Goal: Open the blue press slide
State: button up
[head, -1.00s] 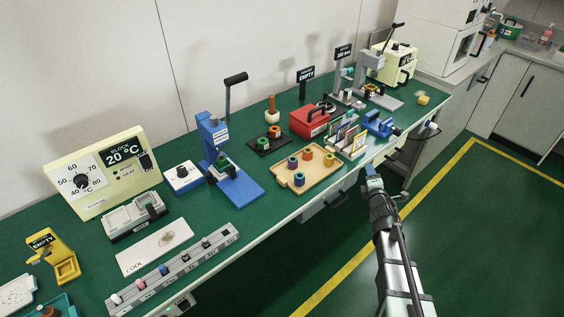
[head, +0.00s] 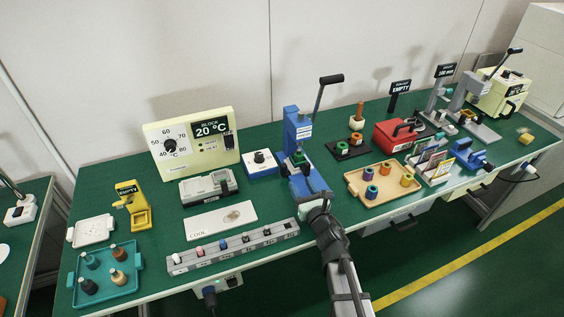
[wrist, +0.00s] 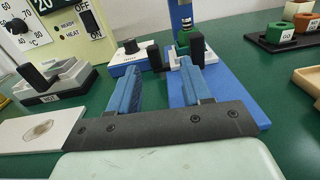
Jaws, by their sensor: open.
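The blue press (head: 291,127) stands at mid-bench, with its dark lever raised to the upper right. Its blue base plate (wrist: 235,95) reaches toward the bench's front edge. The pale slide (wrist: 178,60) sits at the foot of the column, with dark upright parts on it and a green piece above. How far the slide is out, I cannot tell. My gripper (head: 316,195) is over the front of the base plate and hides part of it. In the wrist view its two blue fingers (wrist: 160,68) are apart and empty, pointing at the slide; whether they touch it is unclear.
Left of the press are a white knob box (head: 261,162), a grey block tray (head: 208,187) and a COOL plate (head: 222,220). A grey rack (head: 232,248) lies along the front edge. A wooden tray (head: 382,202) with coloured spools is on the right.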

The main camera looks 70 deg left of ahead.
aim_at(285, 167)
jog(key=shift+s+f+n, duration=0.2)
jog(key=shift+s+n, duration=0.1)
jog(key=shift+s, duration=0.45)
jog(key=a, duration=1.3)
jog(key=shift+a, duration=0.4)
grip_shut()
